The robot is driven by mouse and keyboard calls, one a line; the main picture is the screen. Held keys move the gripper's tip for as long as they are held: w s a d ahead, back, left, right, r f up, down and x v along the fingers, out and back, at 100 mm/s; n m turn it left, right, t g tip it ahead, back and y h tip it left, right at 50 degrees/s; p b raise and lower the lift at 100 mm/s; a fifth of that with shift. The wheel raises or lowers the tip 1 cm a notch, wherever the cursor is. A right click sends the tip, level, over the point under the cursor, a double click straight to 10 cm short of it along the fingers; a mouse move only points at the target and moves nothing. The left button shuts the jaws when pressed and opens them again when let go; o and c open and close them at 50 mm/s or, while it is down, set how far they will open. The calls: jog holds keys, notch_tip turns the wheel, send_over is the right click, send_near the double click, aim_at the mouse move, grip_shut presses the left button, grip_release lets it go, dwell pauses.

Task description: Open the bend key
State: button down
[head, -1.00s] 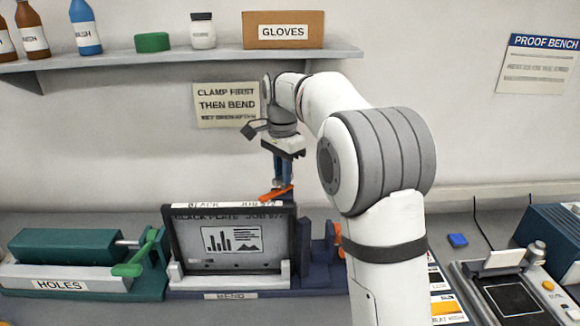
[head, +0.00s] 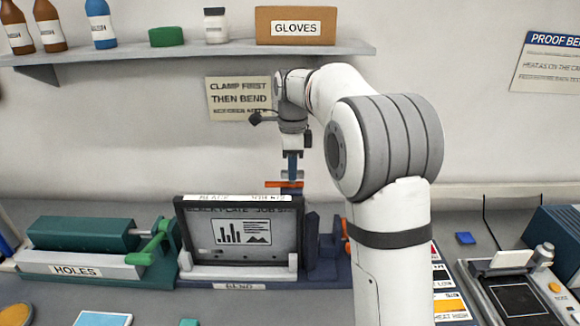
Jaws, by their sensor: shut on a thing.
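The bend unit (head: 322,265) is a dark blue base with a "BEND" label on its front. A framed black plate (head: 265,255) with a chart picture stands upright in it. An orange bar (head: 273,184), which looks like the bend key, lies nearly level just above and behind the plate's top edge. My gripper (head: 291,180) points down from above with blue fingers and is shut on the orange bar. The fingertips are small and partly hidden, and the bar's lower mounting is hidden behind the plate.
The green "HOLES" unit (head: 80,235) stands to the left. An orange-red part (head: 345,229) shows at the bend unit's right, partly behind my arm. A shelf (head: 180,55) with bottles and a gloves box hangs above. A proofing device (head: 510,290) is at the right.

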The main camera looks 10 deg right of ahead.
dwell(0.5)
jog(key=c, duration=1.4)
grip_release()
jog(key=shift+s, duration=0.1)
jog(key=shift+o, duration=0.2)
notch_tip(320, 180, up, 8)
jog(key=shift+f+b, duration=0.1)
jog(key=shift+b, duration=0.3)
jog(key=s+d+f+n+t+b, duration=0.1)
jog(key=s+f+n, duration=0.4)
jog(key=s, duration=0.5)
jog(key=s+d+f+n+t+b, duration=0.1)
jog(key=s+f+n, duration=0.5)
jog(key=s, duration=0.5)
jog(key=s+d+f+n+t+b, duration=0.1)
jog(key=s+d+f+n, duration=0.1)
jog(key=s+f+n, duration=0.3)
jog(key=s+n, duration=0.3)
jog(key=s, duration=0.2)
jog(key=shift+s+f+n+b, duration=0.2)
jog(key=shift+f+n+b, duration=0.1)
jog(key=shift+n, duration=0.1)
